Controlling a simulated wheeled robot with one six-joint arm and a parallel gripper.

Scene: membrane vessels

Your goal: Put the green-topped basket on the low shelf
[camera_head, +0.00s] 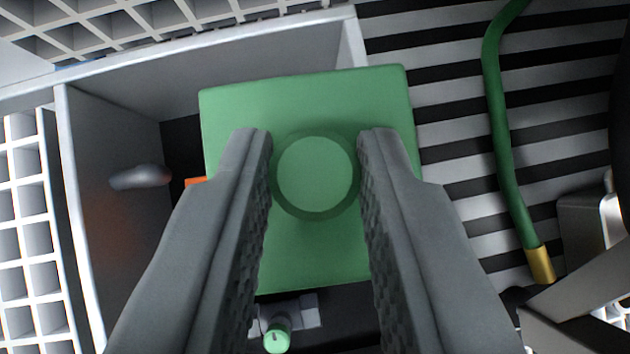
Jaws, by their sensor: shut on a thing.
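The green-topped basket shows as a square green top (235,115) with a round green knob (314,174) in its middle. My gripper (315,150) is shut on the knob, one finger on its left side and one on its right. The basket's body is hidden under the top. The top lies over the open side of a grey box-like bay (120,110) and partly over the striped floor at right. I cannot tell how high it is above what lies below. I cannot tell which surface is the low shelf.
White grids (30,230) stand at left and top left. A green hose (502,130) with a brass end (541,264) hangs at right over black and grey slats (455,120). A small green-capped part (277,338) shows below the top. A metal fitting (590,235) is at far right.

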